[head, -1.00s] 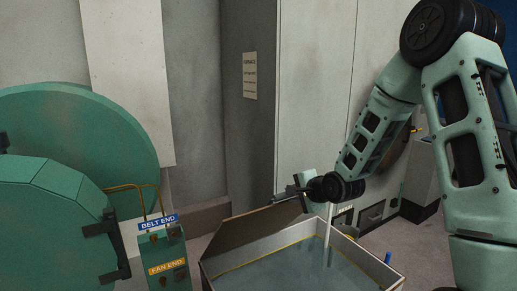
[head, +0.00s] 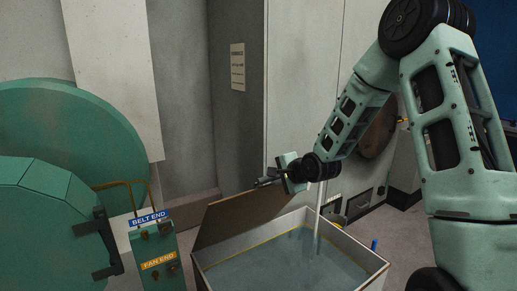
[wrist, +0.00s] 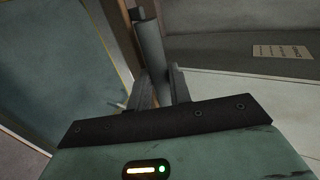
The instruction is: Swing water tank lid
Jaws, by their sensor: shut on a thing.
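The water tank (head: 375,280) is an open pale box with a yellow line around its inside and grey-blue water in it. Its brown lid (head: 235,217) is tilted up along the tank's far left side. My gripper (head: 262,183) is at the lid's raised upper edge. In the wrist view my gripper (wrist: 160,88) is shut on a grey bar (wrist: 150,48), which looks like the lid's handle. The lid shows there as a narrow brown strip (wrist: 127,40), with the water to its left. The lid's hinge cannot be made out.
A green control box (head: 160,255) labelled BELT END and FAN END stands left of the tank. Large green round housings (head: 60,130) are behind it. A white pipe (head: 319,215) rises from the tank. A grey wall with a paper notice (head: 237,66) stands behind.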

